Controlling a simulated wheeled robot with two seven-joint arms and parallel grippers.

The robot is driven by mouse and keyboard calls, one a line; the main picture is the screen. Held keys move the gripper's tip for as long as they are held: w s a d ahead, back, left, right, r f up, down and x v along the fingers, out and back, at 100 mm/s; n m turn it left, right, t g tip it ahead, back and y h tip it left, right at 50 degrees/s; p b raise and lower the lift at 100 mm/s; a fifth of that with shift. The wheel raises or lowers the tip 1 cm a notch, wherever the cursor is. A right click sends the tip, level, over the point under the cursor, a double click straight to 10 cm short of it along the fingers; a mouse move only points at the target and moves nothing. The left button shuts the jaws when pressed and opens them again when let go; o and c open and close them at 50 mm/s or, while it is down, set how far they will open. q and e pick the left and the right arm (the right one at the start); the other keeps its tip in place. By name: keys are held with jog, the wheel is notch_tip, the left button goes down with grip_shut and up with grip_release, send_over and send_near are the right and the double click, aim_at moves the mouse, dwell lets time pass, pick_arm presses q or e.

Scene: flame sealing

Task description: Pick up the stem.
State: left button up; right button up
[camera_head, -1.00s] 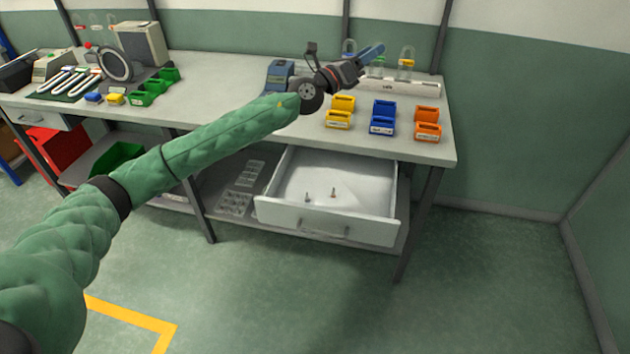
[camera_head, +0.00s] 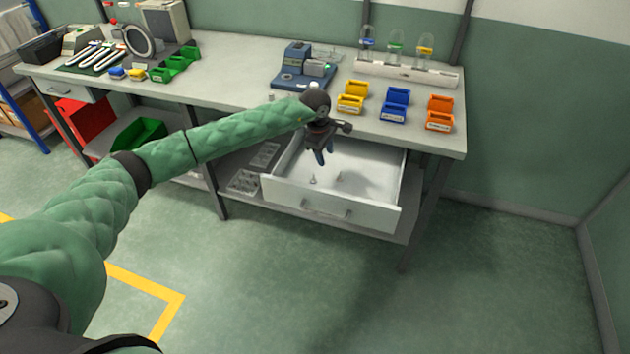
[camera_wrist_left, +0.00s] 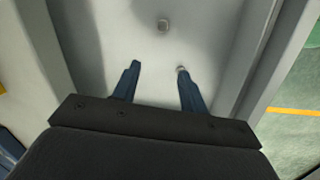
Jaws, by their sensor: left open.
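Two small upright pieces stand on the floor of the open white drawer (camera_head: 368,216): one on the left (camera_head: 313,179) and one on the right (camera_head: 338,177). They are too small to tell which is the stem. My left gripper (camera_head: 324,163) points down over the drawer, open and empty, above the pieces. In the left wrist view, my open fingers (camera_wrist_left: 158,69) flank bare drawer floor. One piece (camera_wrist_left: 163,26) lies ahead, and another (camera_wrist_left: 181,70) shows at the tip of the right finger, partly hidden by it. My right gripper is not in view.
The workbench (camera_head: 240,70) overhangs the drawer. Yellow (camera_head: 351,104), blue (camera_head: 393,112) and orange (camera_head: 440,121) bins stand near its front edge, with a blue-grey device (camera_head: 300,72) behind my wrist. Clear trays (camera_head: 244,181) lie on the shelf left of the drawer.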

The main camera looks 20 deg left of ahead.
pick_arm(q)
jog(key=s+a+m, duration=0.1)
jog(key=s+a+g+y, duration=0.1)
jog(key=shift+s+a+f+m, duration=0.2)
jog(key=shift+a+m, duration=0.1)
jog(key=shift+m, duration=0.1)
jog(key=shift+f, duration=0.25)
jog(key=shift+f+p, duration=0.5)
jog(key=shift+f, duration=0.5)
jog(key=f+p, duration=0.1)
jog(key=f, duration=0.1)
jog(key=f+p, duration=0.1)
jog(key=shift+s+a+f+p, duration=0.15)
jog(key=shift+s+f+p, duration=0.05)
jog(key=shift+f+p, duration=0.2)
jog(key=shift+f, duration=0.7)
grip_shut()
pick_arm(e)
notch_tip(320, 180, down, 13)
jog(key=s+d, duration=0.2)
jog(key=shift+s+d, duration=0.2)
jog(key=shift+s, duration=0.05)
